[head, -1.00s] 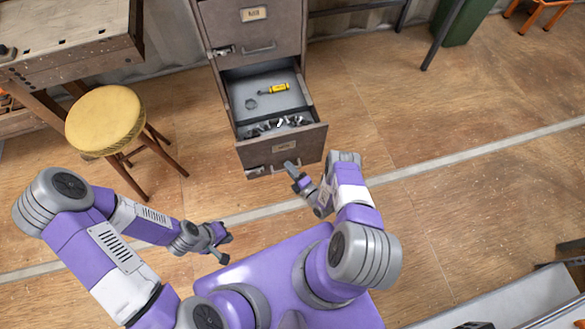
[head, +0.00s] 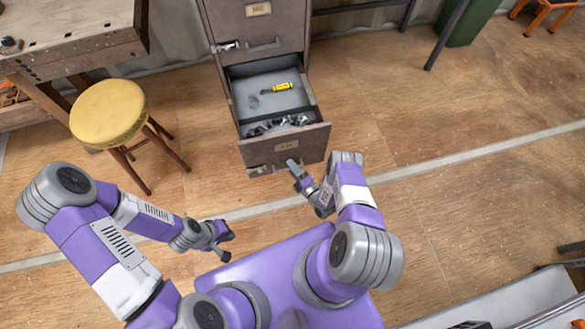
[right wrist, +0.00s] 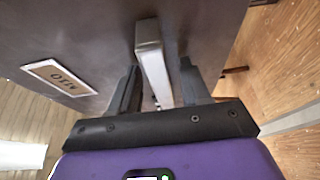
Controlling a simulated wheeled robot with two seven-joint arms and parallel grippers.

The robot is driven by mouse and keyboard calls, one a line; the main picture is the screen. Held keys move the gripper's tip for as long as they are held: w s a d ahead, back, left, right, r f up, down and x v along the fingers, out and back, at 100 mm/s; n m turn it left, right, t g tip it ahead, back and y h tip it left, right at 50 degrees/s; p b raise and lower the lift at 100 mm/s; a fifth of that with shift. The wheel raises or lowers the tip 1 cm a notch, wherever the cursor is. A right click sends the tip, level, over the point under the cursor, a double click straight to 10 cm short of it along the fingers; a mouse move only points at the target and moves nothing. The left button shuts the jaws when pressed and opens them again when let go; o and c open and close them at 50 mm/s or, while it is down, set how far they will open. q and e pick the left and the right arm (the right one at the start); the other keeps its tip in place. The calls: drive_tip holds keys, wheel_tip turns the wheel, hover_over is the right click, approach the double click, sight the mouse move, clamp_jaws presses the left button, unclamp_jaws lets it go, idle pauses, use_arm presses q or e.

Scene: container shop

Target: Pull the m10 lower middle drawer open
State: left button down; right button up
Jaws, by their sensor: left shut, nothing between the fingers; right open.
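The drawer (head: 312,140) in the lower part of the brown metal cabinet stands pulled out, showing its inside with a yellow-handled tool (head: 283,87) and small metal parts at the front. Its front carries a pale label (right wrist: 62,76), which seems to read M10 in the right wrist view. My right gripper (head: 293,168) is at the drawer front. In the right wrist view its open fingers (right wrist: 160,92) stand on either side of the bar handle (right wrist: 153,65), with gaps visible beside it. My left gripper (head: 222,240) is shut and empty, away from the cabinet.
A closed drawer (head: 280,28) with its own handle and label sits above the open one. A yellow-topped stool (head: 108,112) and a workbench (head: 70,40) stand to the left.

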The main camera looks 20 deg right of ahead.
drive_tip(key=shift+s, duration=0.1)
use_arm(q)
wheel_tip(320, 180, up, 2)
drive_tip(key=shift+p, duration=1)
use_arm(e)
drive_tip(key=v, duration=0.7)
drive_tip(key=shift+s, duration=0.15)
